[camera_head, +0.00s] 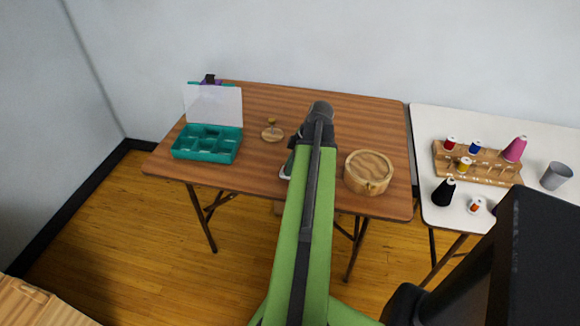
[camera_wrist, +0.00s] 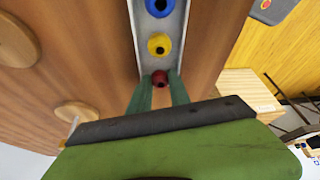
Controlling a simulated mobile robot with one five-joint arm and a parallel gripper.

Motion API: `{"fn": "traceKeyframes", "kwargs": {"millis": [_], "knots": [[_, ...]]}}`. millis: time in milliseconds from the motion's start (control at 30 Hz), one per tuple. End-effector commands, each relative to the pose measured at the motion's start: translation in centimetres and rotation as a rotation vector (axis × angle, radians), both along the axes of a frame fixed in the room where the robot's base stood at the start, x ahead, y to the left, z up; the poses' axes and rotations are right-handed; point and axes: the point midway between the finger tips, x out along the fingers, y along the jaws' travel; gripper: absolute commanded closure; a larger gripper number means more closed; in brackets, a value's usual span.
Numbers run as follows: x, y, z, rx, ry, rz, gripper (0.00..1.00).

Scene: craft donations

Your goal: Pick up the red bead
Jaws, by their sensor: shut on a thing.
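The red bead (camera_wrist: 160,77) sits at the near end of a pale grey channel-like tray (camera_wrist: 140,30) in the wrist view. A yellow bead (camera_wrist: 159,44) and a blue bead (camera_wrist: 159,8) lie in line beyond it in the same tray. My gripper (camera_wrist: 160,86) has its two teal fingers shut on the red bead, one on each side. The bead still appears within the end of the tray; I cannot tell whether it is lifted. In the head view my arm hides the beads and most of the tray.
The brown table (camera_head: 255,100) also holds a teal compartment box (camera_head: 208,157) with its lid up, a small wooden disc with a peg (camera_head: 272,134) and a round wooden box (camera_head: 368,172). A white table (camera_head: 440,120) at the right carries a thread rack (camera_head: 478,163), spools and a grey cup (camera_head: 556,176).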

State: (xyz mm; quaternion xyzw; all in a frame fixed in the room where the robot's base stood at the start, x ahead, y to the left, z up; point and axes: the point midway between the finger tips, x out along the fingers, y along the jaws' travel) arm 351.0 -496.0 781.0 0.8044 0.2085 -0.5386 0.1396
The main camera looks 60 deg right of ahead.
Motion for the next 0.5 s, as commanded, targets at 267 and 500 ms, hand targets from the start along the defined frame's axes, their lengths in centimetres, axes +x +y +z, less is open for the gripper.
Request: {"fn": "traceKeyframes", "kwargs": {"millis": [267,500], "knots": [[0.0,0.0,4.6,0.000,-0.001,0.000,1.00],[-5.6,0.3,7.8,0.002,0.000,-0.006,1.00]]}}
